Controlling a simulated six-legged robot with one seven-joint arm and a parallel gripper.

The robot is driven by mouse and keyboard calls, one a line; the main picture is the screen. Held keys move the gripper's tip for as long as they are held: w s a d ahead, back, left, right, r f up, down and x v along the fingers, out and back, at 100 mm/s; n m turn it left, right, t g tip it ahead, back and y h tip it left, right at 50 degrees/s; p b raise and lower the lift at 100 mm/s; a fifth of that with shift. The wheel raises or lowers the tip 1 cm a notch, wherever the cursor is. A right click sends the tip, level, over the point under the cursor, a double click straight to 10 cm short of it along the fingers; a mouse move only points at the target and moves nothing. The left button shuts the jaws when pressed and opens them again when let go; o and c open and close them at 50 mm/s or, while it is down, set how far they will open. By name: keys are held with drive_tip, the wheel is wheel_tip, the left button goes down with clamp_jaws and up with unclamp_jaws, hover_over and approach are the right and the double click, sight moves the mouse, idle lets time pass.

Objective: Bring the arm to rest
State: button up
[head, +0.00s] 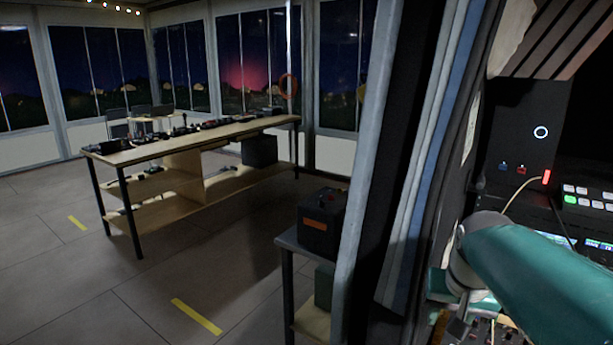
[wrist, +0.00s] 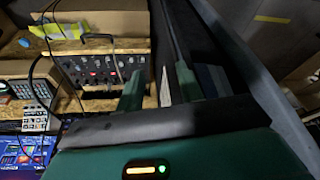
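My arm (head: 545,275) shows as a teal link with a grey joint at the lower right of the head view, in front of the equipment. In the wrist view my gripper (wrist: 158,82) has two green fingers standing apart, with nothing seen held between them. Its green housing with an orange light bar fills the bottom of that view. The gripper's fingers cannot be made out in the head view.
A black panel of knobs (wrist: 100,68) stands beyond the left finger. A keypad unit (wrist: 22,88) and blue screen (wrist: 20,150) are at left. A door frame (head: 375,170) divides the head view. A long workbench (head: 160,147) stands left; open floor (head: 75,285) lies before it.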

drive_tip(key=s+a+f+n+t, duration=0.2)
drive_tip(key=s+a+n, duration=0.1)
drive_tip(key=s+a, duration=0.6)
drive_tip(key=s, duration=0.4)
drive_tip(key=shift+a+f+n+y, duration=0.25)
drive_tip(key=shift+n+y, duration=0.05)
drive_tip(key=shift+d, duration=0.1)
idle(0.5)
